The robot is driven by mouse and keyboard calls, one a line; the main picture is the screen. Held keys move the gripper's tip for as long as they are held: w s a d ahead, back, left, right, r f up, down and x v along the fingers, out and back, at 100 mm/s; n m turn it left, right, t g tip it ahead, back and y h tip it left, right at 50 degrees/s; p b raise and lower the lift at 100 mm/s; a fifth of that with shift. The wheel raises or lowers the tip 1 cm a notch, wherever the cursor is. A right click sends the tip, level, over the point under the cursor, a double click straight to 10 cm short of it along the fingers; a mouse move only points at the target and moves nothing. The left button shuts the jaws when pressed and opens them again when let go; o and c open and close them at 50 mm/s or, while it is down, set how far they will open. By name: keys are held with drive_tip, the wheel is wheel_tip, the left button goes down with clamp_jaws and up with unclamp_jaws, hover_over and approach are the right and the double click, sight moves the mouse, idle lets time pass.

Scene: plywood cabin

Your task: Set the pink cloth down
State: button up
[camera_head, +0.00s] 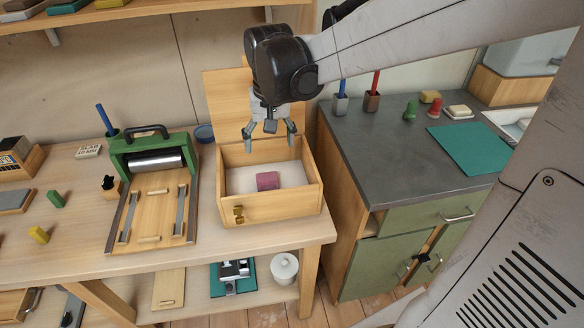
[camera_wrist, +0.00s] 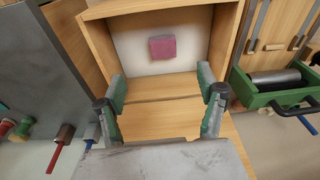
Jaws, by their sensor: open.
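The pink cloth (camera_head: 267,181), a small folded block, lies flat on the pale floor of an open wooden box (camera_head: 273,209). In the wrist view the pink cloth (camera_wrist: 162,48) shows on the white floor, away from the box walls. My gripper (camera_head: 270,143) is open and empty above the back part of the box. In the wrist view my gripper's fingers (camera_wrist: 162,92) stand wide apart, with the cloth beyond them and not touching them. The box lid (camera_head: 228,92) stands up at the back.
A green press (camera_head: 152,154) with a roller stands left of the box on the wooden bench. A grey-topped cabinet (camera_head: 399,154) stands to the right, with a teal mat (camera_head: 468,149) and cups holding tools. A yellow block (camera_head: 39,234) and a green block (camera_head: 55,198) lie at the left.

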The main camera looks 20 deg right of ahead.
drive_tip(key=s+r+n+t, duration=0.1)
drive_tip(key=s+t, duration=0.1)
drive_tip(key=s, duration=0.6)
drive_tip(key=s+r+n+t, duration=0.1)
drive_tip(key=s+r+t, duration=0.1)
drive_tip(key=s, duration=0.7)
drive_tip(key=shift+s+r+t, duration=0.15)
drive_tip(key=shift+r+t, duration=0.15)
drive_tip(key=shift+t, duration=0.5)
